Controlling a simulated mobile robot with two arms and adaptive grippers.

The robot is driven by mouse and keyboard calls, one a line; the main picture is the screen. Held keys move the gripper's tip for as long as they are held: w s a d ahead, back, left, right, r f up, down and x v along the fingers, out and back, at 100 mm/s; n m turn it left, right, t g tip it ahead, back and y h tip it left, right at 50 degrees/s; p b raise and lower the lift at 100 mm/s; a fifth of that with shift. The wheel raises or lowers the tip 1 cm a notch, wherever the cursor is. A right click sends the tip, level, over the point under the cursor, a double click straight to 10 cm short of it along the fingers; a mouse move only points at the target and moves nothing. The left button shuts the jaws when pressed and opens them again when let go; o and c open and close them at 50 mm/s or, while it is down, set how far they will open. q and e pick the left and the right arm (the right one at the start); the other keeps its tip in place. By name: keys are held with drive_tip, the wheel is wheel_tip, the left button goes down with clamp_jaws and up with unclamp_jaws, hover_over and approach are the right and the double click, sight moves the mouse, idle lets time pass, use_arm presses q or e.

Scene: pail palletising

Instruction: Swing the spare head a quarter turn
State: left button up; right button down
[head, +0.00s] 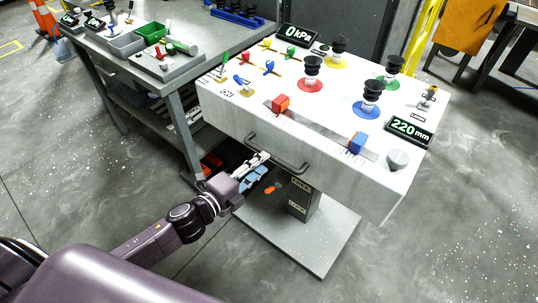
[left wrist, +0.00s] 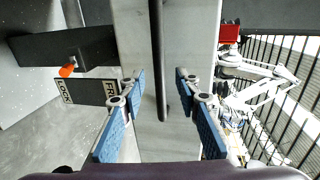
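The spare head is probably the white box-shaped console (head: 235,120) on a dark pedestal (head: 299,197). A dark bar handle (head: 285,160) runs along its front face. The handle also shows in the left wrist view (left wrist: 157,50), upright in the picture. My left gripper (head: 258,163) is at the handle's left part. In the left wrist view my left gripper (left wrist: 157,82) is open, one blue-padded finger on each side of the bar, with gaps. An orange-tipped lever (left wrist: 67,70) sits by a plate marked LOCK and FREE (left wrist: 88,92); its setting is unclear. My right gripper is not in view.
Black suction cups (head: 311,68), a red slider (head: 281,104), a blue slider (head: 357,142) and displays cover the console's top. A grey workbench (head: 177,72) with bins stands close on the left. Open floor (head: 470,200) lies to the right.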

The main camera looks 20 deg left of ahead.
sight(271, 154)
use_arm(q)
drive_tip(key=x, duration=0.5)
drive_tip(key=shift+w, duration=0.4)
drive_tip(key=shift+f, duration=0.1)
clamp_jaws()
